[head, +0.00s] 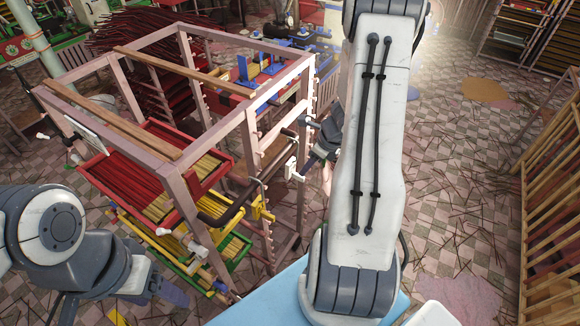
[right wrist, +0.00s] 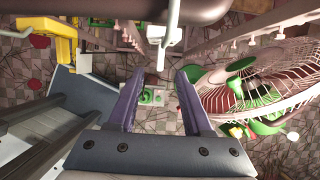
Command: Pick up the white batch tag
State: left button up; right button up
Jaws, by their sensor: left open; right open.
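A small white tag (head: 292,170) hangs at the right side of the pink-grey rack (head: 251,160), beside the end of a dark curved handle. What looks like the same white tag (right wrist: 165,35) hangs from a thin piece at the top of the right wrist view. My right gripper (right wrist: 156,78) is open, with nothing between its fingers; the tag is just beyond and above the fingertips in that view. In the head view the right gripper (head: 312,140) is close to the tag's right, partly hidden by my arm. My left gripper (head: 165,288) is open, low at the left.
The rack holds a red tray (head: 105,180) of sticks, with a yellow tray and a green tray below. A white plate (head: 87,133) is on its left side. Sticks litter the tiled floor.

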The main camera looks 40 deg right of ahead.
jog(key=shift+s+b+x, duration=0.1)
jog(key=shift+b+x, duration=0.15)
jog(key=shift+x, duration=1.3)
jog(key=shift+s+b+x, duration=0.15)
jog(key=shift+b+x, duration=0.05)
jog(key=shift+x, duration=1.3)
jog(key=shift+d+f, duration=0.15)
grip_shut()
